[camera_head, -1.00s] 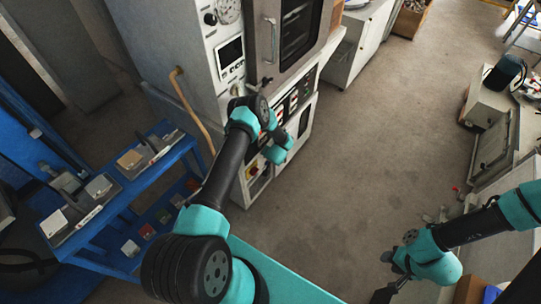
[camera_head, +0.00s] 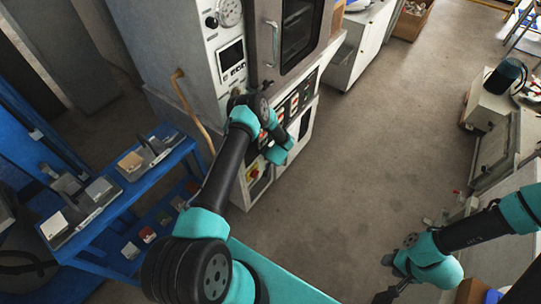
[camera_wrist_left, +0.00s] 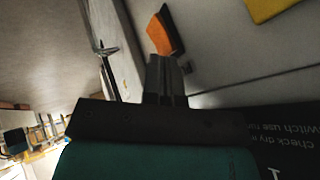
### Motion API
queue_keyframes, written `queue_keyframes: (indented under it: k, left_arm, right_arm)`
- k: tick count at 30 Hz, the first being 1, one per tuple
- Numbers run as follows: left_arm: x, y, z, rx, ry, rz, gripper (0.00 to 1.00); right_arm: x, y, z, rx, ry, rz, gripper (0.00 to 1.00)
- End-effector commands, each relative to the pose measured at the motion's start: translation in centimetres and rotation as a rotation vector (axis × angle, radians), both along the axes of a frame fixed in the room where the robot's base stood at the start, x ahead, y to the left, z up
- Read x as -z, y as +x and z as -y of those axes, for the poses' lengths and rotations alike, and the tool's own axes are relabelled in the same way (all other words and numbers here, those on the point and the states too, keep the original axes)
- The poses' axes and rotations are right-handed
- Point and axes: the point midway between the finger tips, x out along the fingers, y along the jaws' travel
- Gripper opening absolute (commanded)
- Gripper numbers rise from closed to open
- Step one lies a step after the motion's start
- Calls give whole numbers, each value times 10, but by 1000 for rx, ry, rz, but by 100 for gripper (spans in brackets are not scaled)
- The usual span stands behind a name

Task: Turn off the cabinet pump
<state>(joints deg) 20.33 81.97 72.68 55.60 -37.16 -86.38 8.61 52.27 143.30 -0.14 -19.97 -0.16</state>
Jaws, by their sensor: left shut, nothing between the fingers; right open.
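The tall grey-white cabinet (camera_head: 180,75) stands at the upper middle, with a dark control panel of lit switches (camera_head: 294,103) and a red-and-yellow switch (camera_head: 253,174) low on its front. My left arm reaches to this panel; its fingertips are hidden behind the wrist in the head view. In the left wrist view my left gripper (camera_wrist_left: 166,80) is shut and empty, its tips close to an orange switch lever (camera_wrist_left: 162,33); I cannot tell whether they touch. A yellow plate (camera_wrist_left: 272,6) shows beyond it. My right gripper (camera_head: 388,288) is open at the lower right, far from the cabinet.
A blue rack (camera_head: 100,225) with tile samples and small fixtures stands left of the cabinet. An oven door (camera_head: 298,30) with a handle is above the panel. A grey machine (camera_head: 492,108) stands at the right. The floor (camera_head: 375,140) between is clear.

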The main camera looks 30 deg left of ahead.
Motion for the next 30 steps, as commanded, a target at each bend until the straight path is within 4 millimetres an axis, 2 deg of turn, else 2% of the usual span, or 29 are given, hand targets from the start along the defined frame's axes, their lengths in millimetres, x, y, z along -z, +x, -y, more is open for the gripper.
queue_keyframes:
  k: [5, 11, 24, 30]
  left_arm:
    - [-1, -2, 9, 0, 0, -1, 0]
    - [-5, -7, 32, -7, 1, 0, 0]
    - [-71, -38, 51, -9, 1, 1, 0]
    - [-89, -47, 57, -9, 1, 0, 0]
  right_arm:
    - [0, 0, 0, 0, 0, 0, 43]
    - [0, 0, 0, 0, 0, 0, 43]
    - [0, 0, 0, 0, 0, 0, 43]
    - [0, 0, 0, 0, 0, 0, 43]
